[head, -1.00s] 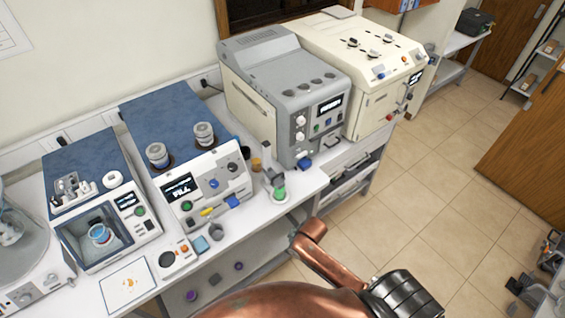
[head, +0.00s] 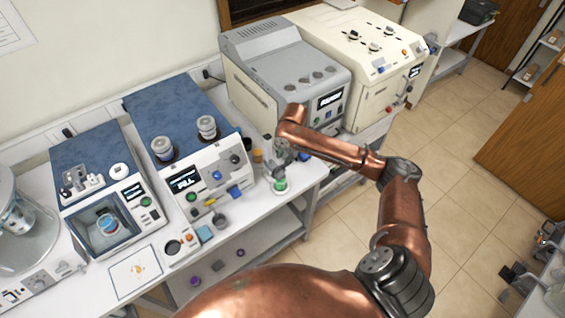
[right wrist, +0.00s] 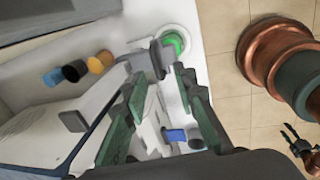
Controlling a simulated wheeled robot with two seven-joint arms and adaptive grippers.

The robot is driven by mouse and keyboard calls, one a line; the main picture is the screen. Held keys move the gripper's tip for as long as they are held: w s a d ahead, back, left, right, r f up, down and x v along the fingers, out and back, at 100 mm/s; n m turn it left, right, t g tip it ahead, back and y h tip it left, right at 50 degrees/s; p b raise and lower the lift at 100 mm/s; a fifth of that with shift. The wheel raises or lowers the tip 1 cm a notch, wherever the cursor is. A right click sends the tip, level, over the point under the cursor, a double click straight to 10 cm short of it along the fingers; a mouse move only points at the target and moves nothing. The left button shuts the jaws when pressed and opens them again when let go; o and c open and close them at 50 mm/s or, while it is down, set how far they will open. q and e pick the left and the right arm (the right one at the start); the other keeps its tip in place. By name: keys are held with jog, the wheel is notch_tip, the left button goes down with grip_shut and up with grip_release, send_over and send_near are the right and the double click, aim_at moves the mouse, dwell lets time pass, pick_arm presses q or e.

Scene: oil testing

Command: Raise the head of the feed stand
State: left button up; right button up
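The feed stand (head: 279,186) is a small grey stand with a round white base and green disc, near the front edge of the bench. It also shows in the right wrist view as a grey post and head (right wrist: 157,58) beside the green disc. My right gripper (head: 281,156) is at the stand's upper part, partly hiding it in the head view. In the right wrist view the two green-padded fingers (right wrist: 160,78) are apart, with the grey part around their tips. I cannot tell whether they touch it. My left gripper is out of view.
A white machine with a blue top (head: 150,105) is left of the stand. A grey machine (head: 262,95) and cream machine (head: 385,95) are behind. Small orange and dark jars (right wrist: 98,63) sit near the stand. Tiled floor (head: 465,150) lies open to the right.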

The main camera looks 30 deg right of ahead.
jog(key=r, duration=0.1)
jog(key=p, duration=0.2)
send_over(277, 173)
jog(key=d, duration=0.3)
jog(key=shift+s+a+f, duration=0.1)
jog(key=shift+a+f, duration=0.05)
jog(key=shift+f, duration=3.45)
jog(key=shift+c, duration=0.6)
grip_shut()
